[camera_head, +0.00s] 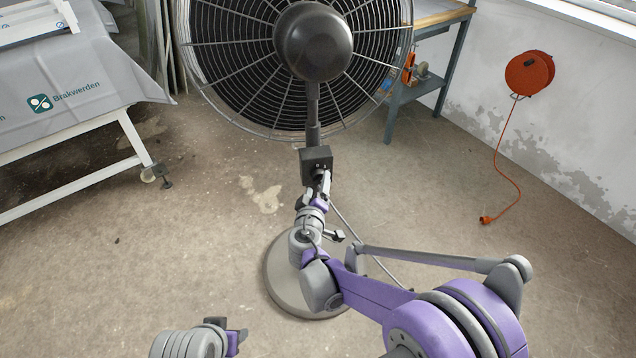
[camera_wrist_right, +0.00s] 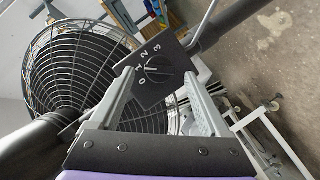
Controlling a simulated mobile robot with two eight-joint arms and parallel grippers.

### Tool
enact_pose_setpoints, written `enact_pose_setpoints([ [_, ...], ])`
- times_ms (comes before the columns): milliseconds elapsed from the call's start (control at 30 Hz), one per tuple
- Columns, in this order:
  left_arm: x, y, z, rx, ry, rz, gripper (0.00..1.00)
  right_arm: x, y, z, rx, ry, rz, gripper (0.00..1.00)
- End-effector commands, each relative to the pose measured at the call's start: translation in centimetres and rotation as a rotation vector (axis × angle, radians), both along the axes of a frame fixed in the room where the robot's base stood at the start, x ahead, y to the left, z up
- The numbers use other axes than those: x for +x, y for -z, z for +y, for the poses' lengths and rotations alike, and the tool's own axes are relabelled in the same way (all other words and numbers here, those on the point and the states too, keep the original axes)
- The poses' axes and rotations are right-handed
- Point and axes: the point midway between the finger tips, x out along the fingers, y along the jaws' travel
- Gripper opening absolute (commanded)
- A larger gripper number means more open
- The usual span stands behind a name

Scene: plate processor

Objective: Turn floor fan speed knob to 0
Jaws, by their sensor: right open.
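The floor fan (camera_head: 313,40) stands in the middle with a dark control box (camera_head: 316,160) on its pole. In the right wrist view the speed knob (camera_wrist_right: 158,70) is a dark round dial on a black plate marked 0, 1, 2 and 3. Its light pointer mark seems to face the 1, though it is small. My right gripper (camera_wrist_right: 157,78) is open, its fingers on either side of the knob in the picture; contact cannot be told. It also shows in the head view (camera_head: 319,182), just below the box. My left gripper (camera_head: 237,336) is low, apart from the fan.
The fan's round base (camera_head: 284,289) rests on bare floor, partly behind my right arm. A cloth-covered table (camera_head: 80,80) is at left. A workbench (camera_head: 438,75) and an orange cable reel (camera_head: 530,73) are at right.

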Motion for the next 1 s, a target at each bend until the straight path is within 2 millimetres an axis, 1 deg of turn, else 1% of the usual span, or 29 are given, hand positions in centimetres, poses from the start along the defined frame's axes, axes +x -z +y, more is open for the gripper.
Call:
enact_pose_setpoints([
  [33,0.0,0.2,0.0,0.0,0.0,0.001,0.5,0.7,0.3,-0.1,0.0,0.002,0.0,0.8],
  [100,0.0,0.4,0.0,0.0,0.0,0.001,0.5,1.4,0.4,-0.2,0.0,0.001,0.001,0.8],
  [200,0.0,0.4,0.0,0.0,0.0,0.001,0.5,2.0,0.5,-0.2,0.0,0.0,0.0,0.8],
  [500,0.0,0.4,0.0,0.0,0.0,0.001,0.5,2.2,0.5,-0.2,0.0,0.0,0.0,0.8],
  [567,0.0,0.4,0.0,0.0,0.0,0.001,0.5,2.2,0.5,-0.3,0.0,0.0,0.0,0.71],
  [600,0.0,0.4,0.0,0.0,0.0,0.001,0.5,2.2,0.5,-0.3,0.0,0.0,0.0,0.64],
  [667,0.0,0.4,0.0,0.0,0.0,0.001,0.5,2.2,0.5,-0.3,0.0,0.0,0.0,0.53],
  [700,0.0,0.4,0.0,0.0,0.0,0.001,0.5,2.2,0.5,-0.3,0.0,0.0,0.0,0.46],
  [767,0.0,0.4,0.0,0.0,0.0,0.001,0.5,2.2,0.5,-0.3,0.0,0.0,0.0,0.35],
  [800,0.0,0.4,0.0,0.0,0.0,0.001,0.5,2.2,0.5,-0.3,0.0,0.0,0.0,0.28],
  [933,0.0,0.4,0.0,0.0,0.0,0.001,0.5,2.2,0.5,-0.3,0.0,0.0,0.0,0.04],
  [967,0.0,0.4,0.0,0.0,0.0,0.001,0.5,2.2,0.5,-0.3,0.0,0.0,0.0,0.0],
  [1000,0.0,0.4,0.0,0.0,0.0,0.001,0.5,2.2,0.5,-0.3,0.0,0.0,0.0,0.0],
])
